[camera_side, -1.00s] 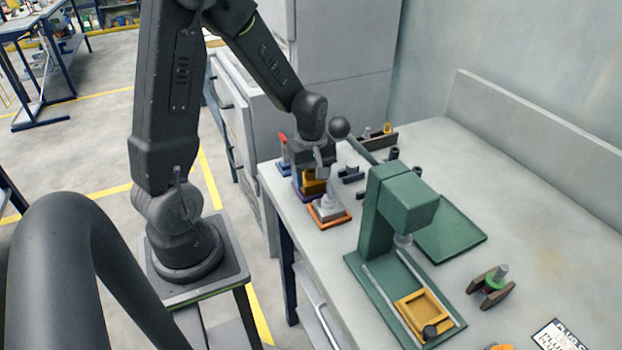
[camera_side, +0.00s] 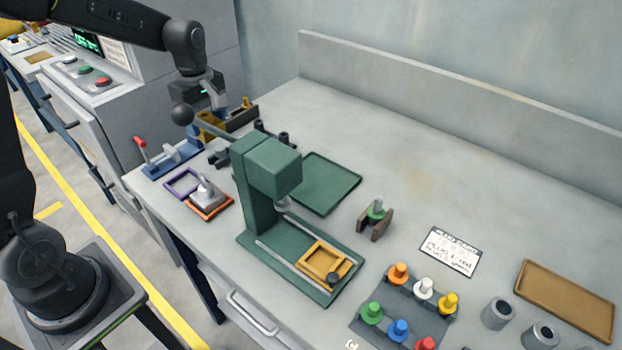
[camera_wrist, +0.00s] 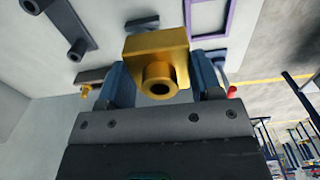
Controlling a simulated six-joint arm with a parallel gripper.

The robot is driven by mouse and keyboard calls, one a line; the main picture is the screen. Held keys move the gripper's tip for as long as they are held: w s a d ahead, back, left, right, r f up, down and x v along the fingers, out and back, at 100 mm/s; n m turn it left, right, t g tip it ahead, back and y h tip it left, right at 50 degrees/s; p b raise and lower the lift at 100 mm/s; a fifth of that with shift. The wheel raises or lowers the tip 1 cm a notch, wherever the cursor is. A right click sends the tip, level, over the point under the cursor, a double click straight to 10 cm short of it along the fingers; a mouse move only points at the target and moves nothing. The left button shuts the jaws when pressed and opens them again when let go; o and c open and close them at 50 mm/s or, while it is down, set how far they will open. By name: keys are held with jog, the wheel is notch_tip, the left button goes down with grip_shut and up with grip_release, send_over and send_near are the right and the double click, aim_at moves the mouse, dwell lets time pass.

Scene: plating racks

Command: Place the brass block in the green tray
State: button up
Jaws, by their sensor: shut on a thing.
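The brass block (camera_wrist: 150,45), a yellow block with a round hollow boss, is held between the two blue-grey fingers of my gripper (camera_wrist: 163,74) in the wrist view. In the side view, the block (camera_side: 210,126) shows partly below my gripper (camera_side: 208,118), near the back left of the bench. A dark ball on the press lever overlaps this area, so the fingers are hard to see there. The green tray (camera_side: 335,190) lies flat and empty on the bench behind the green press, to the right of my gripper.
The green press (camera_side: 258,190), with its lever and ball (camera_side: 182,115), stands between the front edge and the tray. An empty purple frame (camera_side: 183,183) and a grey piece on an orange base (camera_side: 208,200) lie left of it. The bench behind the tray is clear.

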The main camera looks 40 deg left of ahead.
jog(key=w+d, duration=0.6)
jog(key=w, duration=0.2)
send_over(305, 175)
notch_tip(305, 175, down, 6)
jog(key=shift+a+f, duration=0.15)
jog(key=shift+f, duration=2.1)
jog(key=shift+f, duration=0.2)
jog(key=o, duration=1.3)
jog(key=shift+c, duration=0.2)
notch_tip(305, 175, up, 12)
jog(key=shift+r, duration=0.15)
